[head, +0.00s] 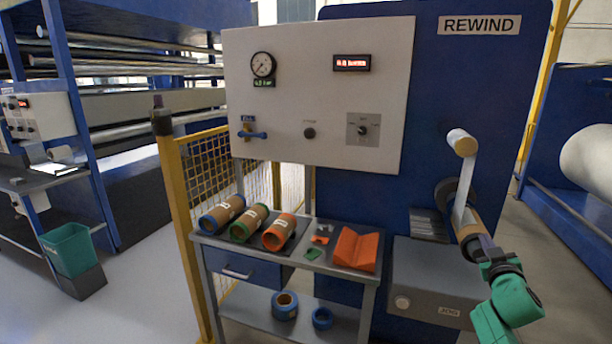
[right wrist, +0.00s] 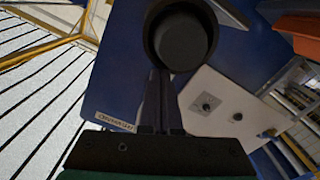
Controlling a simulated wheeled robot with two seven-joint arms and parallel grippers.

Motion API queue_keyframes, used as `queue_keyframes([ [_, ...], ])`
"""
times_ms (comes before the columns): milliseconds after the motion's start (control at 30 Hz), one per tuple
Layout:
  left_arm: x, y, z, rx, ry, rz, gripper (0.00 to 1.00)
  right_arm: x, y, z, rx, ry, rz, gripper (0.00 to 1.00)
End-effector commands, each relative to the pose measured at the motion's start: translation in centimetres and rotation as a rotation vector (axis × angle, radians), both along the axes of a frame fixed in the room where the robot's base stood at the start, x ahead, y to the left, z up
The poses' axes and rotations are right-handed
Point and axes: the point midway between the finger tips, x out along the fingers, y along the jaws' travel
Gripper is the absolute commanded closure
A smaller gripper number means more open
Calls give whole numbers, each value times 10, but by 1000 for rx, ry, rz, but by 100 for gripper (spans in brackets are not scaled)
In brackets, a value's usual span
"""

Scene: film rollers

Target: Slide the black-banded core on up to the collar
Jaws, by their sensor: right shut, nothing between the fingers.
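The black-banded core (head: 467,221) is a brown tube around the shaft on the front of the rewind machine, at the right of the head view. A dark round collar (head: 446,193) shows behind it; a white strip partly covers this area, and I cannot tell whether they touch. In the right wrist view the core's black end ring (right wrist: 154,38) surrounds the grey shaft end (right wrist: 184,42). My right gripper (head: 486,243) is shut and empty at the core's near end. Its fingertips (right wrist: 158,74) are at the ring's lower edge; contact is unclear. My left gripper is out of view.
A white strip (head: 463,185) hangs from a roller (head: 461,142) above the shaft. Blue-, green- and orange-banded cores (head: 279,232) lie on a cart (head: 300,257) with an orange V-block (head: 356,249). A grey jog box (head: 432,275) stands below the shaft.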

Motion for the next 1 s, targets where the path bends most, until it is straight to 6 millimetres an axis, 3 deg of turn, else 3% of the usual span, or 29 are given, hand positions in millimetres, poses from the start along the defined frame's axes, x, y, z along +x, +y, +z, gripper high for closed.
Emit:
queue_keyframes([
  [1000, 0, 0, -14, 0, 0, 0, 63, 17, -6, -1, 0, 0, 0, 100],
])
